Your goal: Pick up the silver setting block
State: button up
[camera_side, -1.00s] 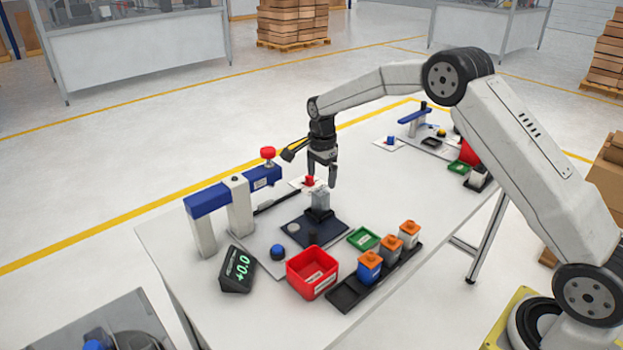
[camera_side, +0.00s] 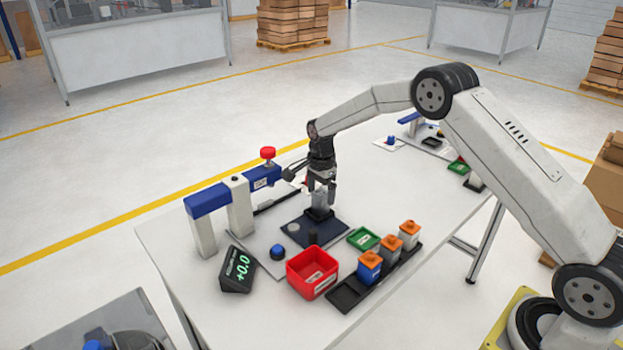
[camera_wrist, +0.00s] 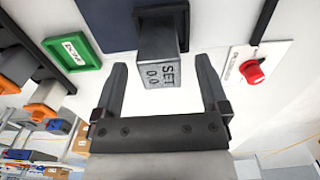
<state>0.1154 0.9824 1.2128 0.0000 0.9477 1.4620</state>
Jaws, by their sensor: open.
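The silver setting block (camera_side: 320,199) stands upright on a small black base on the dark blue mat (camera_side: 297,229) in the side view. In the wrist view the block (camera_wrist: 161,74) shows its end face marked "SET 0.0", between the two fingers. My gripper (camera_side: 321,198) is lowered over the block in the side view, with its fingers at either side of the upper part. In the wrist view my gripper (camera_wrist: 158,75) is open, with a gap between each finger and the block. The block's lower part is partly hidden.
A blue gauge arm (camera_side: 232,194) with a red knob stands left of the block. A red bin (camera_side: 312,272), a green tray (camera_side: 363,239) and a black rack (camera_side: 348,294) with several orange-topped blocks are in front. A red knob (camera_wrist: 252,70) sits on a white plate right of my gripper.

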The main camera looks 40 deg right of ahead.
jog(key=shift+f, duration=1.25)
jog(key=shift+r, duration=0.1)
grip_shut()
